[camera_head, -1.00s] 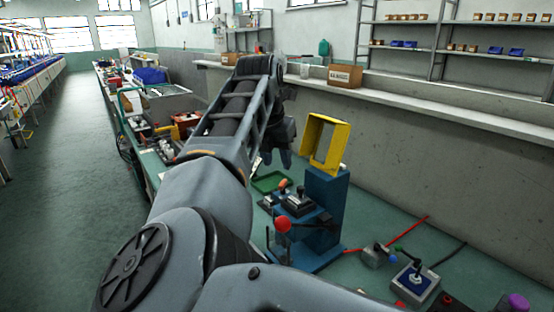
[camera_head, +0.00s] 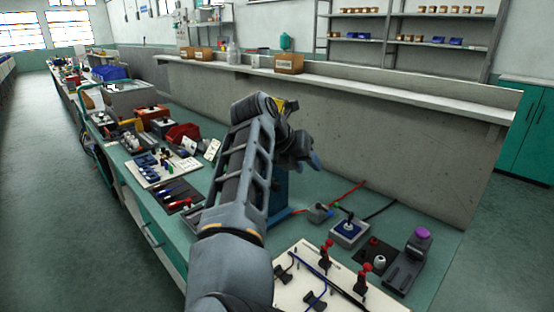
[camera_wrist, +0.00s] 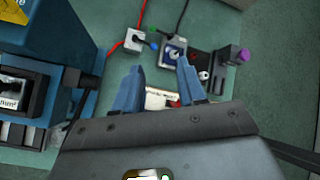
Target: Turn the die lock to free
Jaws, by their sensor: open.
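The blue press (camera_head: 278,188) stands on the bench, mostly hidden behind my arm in the head view. In the wrist view the press (camera_wrist: 62,35) fills the left side. A grey die-like block (camera_wrist: 14,92) sits low in it, and a black part (camera_wrist: 74,80) sticks out of its right side. I cannot tell which part is the die lock or how it is set. My gripper (camera_head: 305,150) is right of the press. In the wrist view my gripper (camera_wrist: 160,78) has its two blue fingers spread with nothing held between them, apart from the press.
Right of the press are a grey box with a red cable (camera_head: 320,212), a blue-topped joystick box (camera_head: 348,232) and a black unit with a purple knob (camera_head: 410,260). A white board with red levers (camera_head: 310,262) lies in front. Tools and bins crowd the bench left.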

